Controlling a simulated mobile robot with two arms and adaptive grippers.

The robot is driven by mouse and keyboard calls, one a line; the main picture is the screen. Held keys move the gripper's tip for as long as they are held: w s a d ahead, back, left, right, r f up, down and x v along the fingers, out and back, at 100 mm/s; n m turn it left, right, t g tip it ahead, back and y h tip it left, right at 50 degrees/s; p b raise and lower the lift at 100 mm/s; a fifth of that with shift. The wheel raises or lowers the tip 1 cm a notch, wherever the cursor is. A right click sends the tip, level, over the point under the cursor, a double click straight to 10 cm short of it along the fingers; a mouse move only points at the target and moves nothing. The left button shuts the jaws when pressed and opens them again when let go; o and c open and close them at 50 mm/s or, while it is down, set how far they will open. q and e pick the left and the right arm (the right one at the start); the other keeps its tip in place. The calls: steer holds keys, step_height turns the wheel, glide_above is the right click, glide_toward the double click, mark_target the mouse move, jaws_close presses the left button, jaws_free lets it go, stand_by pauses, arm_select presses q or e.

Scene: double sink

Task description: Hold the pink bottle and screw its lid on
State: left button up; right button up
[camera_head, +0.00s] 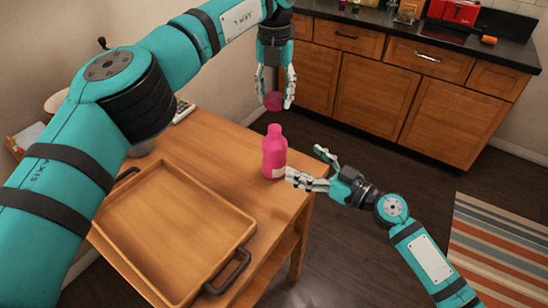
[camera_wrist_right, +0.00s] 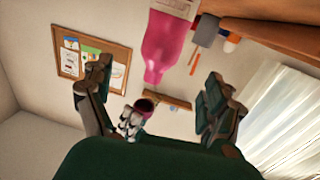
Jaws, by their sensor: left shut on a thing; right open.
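The pink bottle (camera_head: 274,152) stands upright on the wooden table near its far right edge, its neck uncovered. It also shows in the right wrist view (camera_wrist_right: 168,45), upside down in the picture. My left gripper (camera_head: 275,88) points down and is shut on the round pink lid (camera_head: 273,101), above the bottle and apart from it. The lid shows dark inside in the right wrist view (camera_wrist_right: 146,105). My right gripper (camera_head: 309,167) is open and empty, just right of the bottle. In the wrist view the bottle lies between its spread fingers' directions, with no clear contact.
A wooden tray (camera_head: 243,222) with dark handles lies empty on the table, in front of the bottle. Wooden cabinets (camera_head: 375,98) with a dark counter stand at the back. A striped rug (camera_head: 500,250) lies on the floor at right. Some table surface left of the bottle is clear.

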mark_target(274, 144)
steer(key=x, duration=1)
steer(key=shift+w+a, duration=0.15)
steer(key=shift+a, duration=0.05)
steer(key=c, duration=1.8)
arm_select(q)
steer(key=shift+f, duration=2.45)
